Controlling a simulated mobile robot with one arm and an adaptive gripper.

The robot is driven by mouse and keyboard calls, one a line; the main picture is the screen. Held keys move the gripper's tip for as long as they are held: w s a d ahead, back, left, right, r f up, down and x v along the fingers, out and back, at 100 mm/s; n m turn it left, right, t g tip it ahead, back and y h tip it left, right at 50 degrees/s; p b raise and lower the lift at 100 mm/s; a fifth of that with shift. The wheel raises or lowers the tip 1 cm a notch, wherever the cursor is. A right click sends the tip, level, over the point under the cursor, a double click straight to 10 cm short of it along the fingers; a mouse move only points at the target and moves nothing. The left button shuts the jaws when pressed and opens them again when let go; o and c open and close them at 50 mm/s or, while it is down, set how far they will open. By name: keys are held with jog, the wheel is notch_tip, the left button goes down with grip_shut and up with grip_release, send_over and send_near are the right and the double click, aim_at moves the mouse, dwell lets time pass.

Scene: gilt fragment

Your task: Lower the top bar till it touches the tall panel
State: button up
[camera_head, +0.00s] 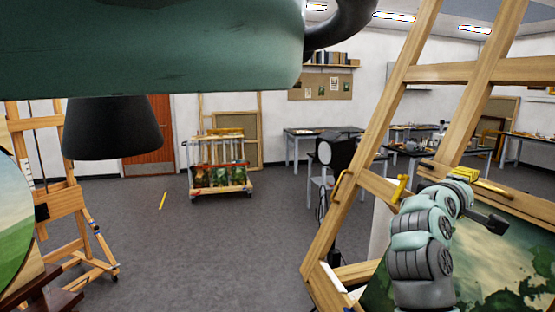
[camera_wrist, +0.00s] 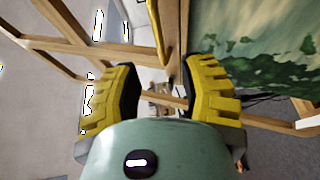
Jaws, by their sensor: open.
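The tall panel (camera_head: 515,265), painted in cloudy green and cream, stands on the wooden easel at the right of the head view. It also fills the upper right of the wrist view (camera_wrist: 250,45). The wooden top bar (camera_head: 376,187) crosses the easel near the panel's upper edge and carries yellow fittings. My arm hides part of it, and I cannot tell whether it touches the panel. My gripper (camera_head: 465,173) is at the bar's height. In the wrist view its yellow fingers (camera_wrist: 160,75) are spread apart with nothing held. A yellow rod (camera_wrist: 156,28) lies beyond them.
A second easel (camera_head: 62,205) with a round painting stands at the left. A wheeled rack of canvases (camera_head: 220,178) and worktables (camera_head: 318,135) are farther back. The grey floor between the easels is mostly open. A dark lamp (camera_head: 340,155) stands behind the right easel.

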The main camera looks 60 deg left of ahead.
jog(key=shift+s+r, duration=0.1)
jog(key=shift+s, duration=1.55)
jog(key=shift+w, duration=0.15)
